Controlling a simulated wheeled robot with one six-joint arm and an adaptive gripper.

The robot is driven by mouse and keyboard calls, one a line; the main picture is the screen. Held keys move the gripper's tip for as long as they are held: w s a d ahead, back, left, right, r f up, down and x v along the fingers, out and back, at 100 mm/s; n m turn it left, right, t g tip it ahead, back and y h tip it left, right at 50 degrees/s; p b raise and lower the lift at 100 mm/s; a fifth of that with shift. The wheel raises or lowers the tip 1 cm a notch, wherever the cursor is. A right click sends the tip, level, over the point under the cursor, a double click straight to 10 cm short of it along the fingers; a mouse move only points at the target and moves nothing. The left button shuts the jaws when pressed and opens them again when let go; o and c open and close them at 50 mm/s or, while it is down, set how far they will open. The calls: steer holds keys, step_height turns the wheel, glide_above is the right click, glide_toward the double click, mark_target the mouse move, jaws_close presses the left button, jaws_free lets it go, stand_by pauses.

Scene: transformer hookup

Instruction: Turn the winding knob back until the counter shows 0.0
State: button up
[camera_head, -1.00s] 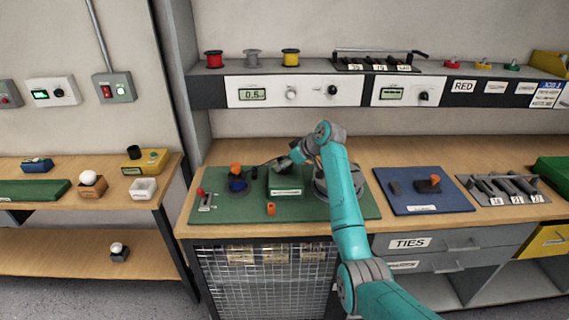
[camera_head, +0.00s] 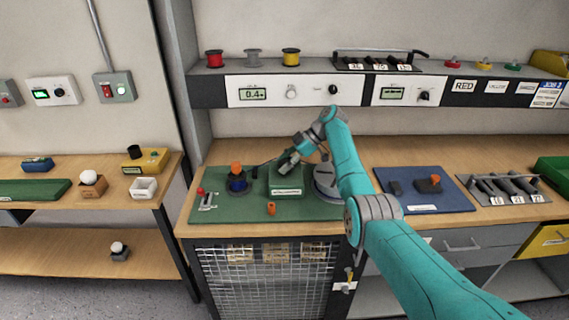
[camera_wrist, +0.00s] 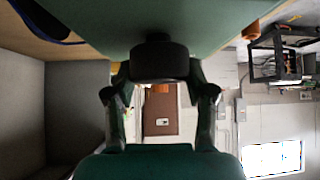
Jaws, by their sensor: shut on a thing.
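The counter (camera_head: 253,94) on the white panel of the upper shelf reads about 0.4; its last character is small and blurred. My gripper (camera_head: 284,166) is at the top of the green block (camera_head: 286,181) on the green mat. In the wrist view, a dark round knob (camera_wrist: 160,58) stands out from a green surface, between my gripper's two fingers (camera_wrist: 159,82). My gripper is shut on it. In the head view the knob is hidden by my gripper.
A grey round base (camera_head: 326,183) is close on the right. A blue mat (camera_head: 425,190) lies further right. Bare wood shows at the bench's back.

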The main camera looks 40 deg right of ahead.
mark_target(284, 163)
steer(key=shift+n+g+y, duration=0.4)
steer(key=shift+n+g, duration=0.3)
steer(key=shift+n, duration=0.3)
stand_by(0.6)
steer(key=o, duration=1.2)
step_height(284, 163, up, 10)
steer(key=shift+f, duration=0.1)
